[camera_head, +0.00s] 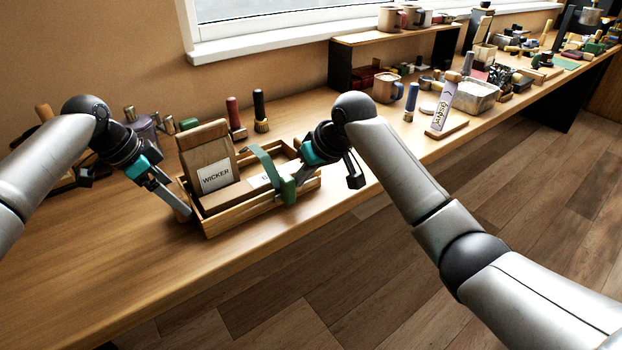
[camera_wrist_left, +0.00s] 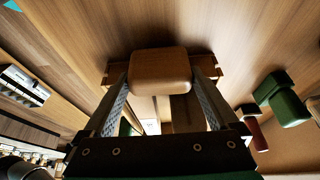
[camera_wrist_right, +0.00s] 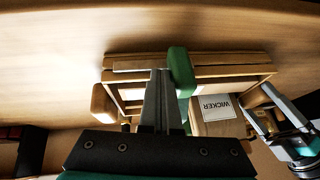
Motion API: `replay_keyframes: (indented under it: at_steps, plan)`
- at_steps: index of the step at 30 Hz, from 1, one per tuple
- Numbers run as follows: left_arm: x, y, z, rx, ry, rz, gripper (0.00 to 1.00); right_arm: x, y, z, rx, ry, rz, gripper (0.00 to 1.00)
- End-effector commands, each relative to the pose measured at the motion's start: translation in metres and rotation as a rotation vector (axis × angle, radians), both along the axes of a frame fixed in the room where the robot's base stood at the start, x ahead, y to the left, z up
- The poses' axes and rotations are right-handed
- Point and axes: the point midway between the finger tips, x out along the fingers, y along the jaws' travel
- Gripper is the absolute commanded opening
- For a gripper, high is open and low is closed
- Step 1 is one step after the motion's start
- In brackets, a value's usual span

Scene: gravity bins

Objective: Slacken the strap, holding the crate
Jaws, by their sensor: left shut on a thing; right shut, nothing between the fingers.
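The wooden crate (camera_head: 240,217) stands on the bench with a brown bag labelled WICKER (camera_head: 215,178) in it. A green strap (camera_head: 262,163) runs over the crate, with a green block-like part (camera_head: 287,189) at its front side. My left gripper (camera_head: 184,212) is shut on the wooden handle (camera_wrist_left: 160,72) at the crate's left end. My right gripper (camera_wrist_right: 163,75) is shut and empty over the crate, right beside the green part (camera_wrist_right: 182,75). I cannot tell if they touch. In the head view its fingertips are largely hidden.
A red-handled tool (camera_head: 234,113) and a dark-handled brush (camera_head: 260,110) stand behind the crate. A sign on a wooden base (camera_head: 444,108), a blue-handled tool (camera_head: 410,101) and mugs are to the right. The bench is clear in front and at the lower left.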

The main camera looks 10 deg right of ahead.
Motion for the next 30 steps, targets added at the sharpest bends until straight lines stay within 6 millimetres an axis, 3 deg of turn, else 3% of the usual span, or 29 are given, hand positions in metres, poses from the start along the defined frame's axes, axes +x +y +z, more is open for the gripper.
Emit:
replay_keyframes:
  at_steps: [30]
  plan:
    - [-0.003, 0.0, -0.005, 0.004, 0.01, -0.002, 0.09, 0.001, -0.003, 0.038, -0.001, -0.002, -0.003, 0.0]
